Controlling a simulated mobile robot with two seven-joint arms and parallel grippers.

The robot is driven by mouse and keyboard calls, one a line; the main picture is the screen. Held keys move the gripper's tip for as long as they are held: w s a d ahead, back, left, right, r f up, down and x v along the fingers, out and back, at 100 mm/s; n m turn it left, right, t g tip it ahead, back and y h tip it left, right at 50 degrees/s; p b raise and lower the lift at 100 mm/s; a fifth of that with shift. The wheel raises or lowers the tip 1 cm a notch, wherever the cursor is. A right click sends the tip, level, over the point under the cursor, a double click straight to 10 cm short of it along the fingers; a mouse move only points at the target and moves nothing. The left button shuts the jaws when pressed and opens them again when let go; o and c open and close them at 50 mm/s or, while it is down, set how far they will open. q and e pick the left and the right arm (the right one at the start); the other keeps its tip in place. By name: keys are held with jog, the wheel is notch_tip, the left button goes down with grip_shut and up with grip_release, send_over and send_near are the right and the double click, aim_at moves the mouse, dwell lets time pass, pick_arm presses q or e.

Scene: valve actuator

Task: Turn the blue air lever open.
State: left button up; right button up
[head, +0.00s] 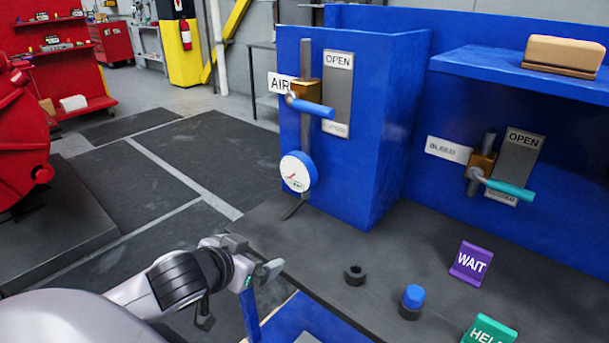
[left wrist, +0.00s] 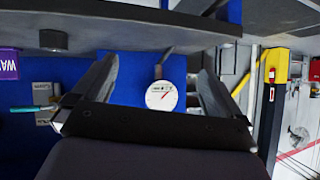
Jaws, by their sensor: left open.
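The blue air lever (head: 314,107) sticks out to the right from a brass valve (head: 305,90) on the blue panel, tilted slightly down. Its end lies over the lower part of a grey plate (head: 338,85) marked OPEN at the top; the lower label is partly hidden. An AIR tag (head: 280,83) is to its left. My left gripper (head: 254,258) is open and empty, well below the lever and apart from it. In the left wrist view its two fingers (left wrist: 157,75) stand wide apart with the white gauge (left wrist: 161,96) showing between them. The lever cannot be made out there.
The gauge (head: 298,172) hangs below the air valve. A teal bleed lever (head: 510,189) is on the right panel. On the dark bench stand a black ring (head: 354,275), a blue button (head: 413,297), a purple WAIT sign (head: 471,263) and a green HELP sign (head: 489,331). A tan block (head: 563,54) sits on the shelf.

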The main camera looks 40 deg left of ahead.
pick_arm(q)
jog(key=w+a+r+t+h, duration=0.15)
jog(key=w+r+t, duration=0.4)
jog(key=r, duration=0.85)
jog(key=m+t+h, duration=0.2)
send_near(309, 108)
jog(key=w, duration=0.3)
jog(key=w+p, duration=0.1)
jog(key=w+r+p, duration=0.1)
jog(key=shift+w+n+g, duration=0.2)
jog(key=shift+n+g, duration=0.05)
jog(key=shift+n, duration=0.05)
jog(key=shift+w+d+f+p, duration=0.15)
jog(key=shift+w+p, duration=0.4)
jog(key=shift+w, duration=0.4)
jog(key=shift+w+d+f+p, duration=0.1)
jog(key=shift+w+p, duration=0.2)
jog(key=shift+w, duration=0.4)
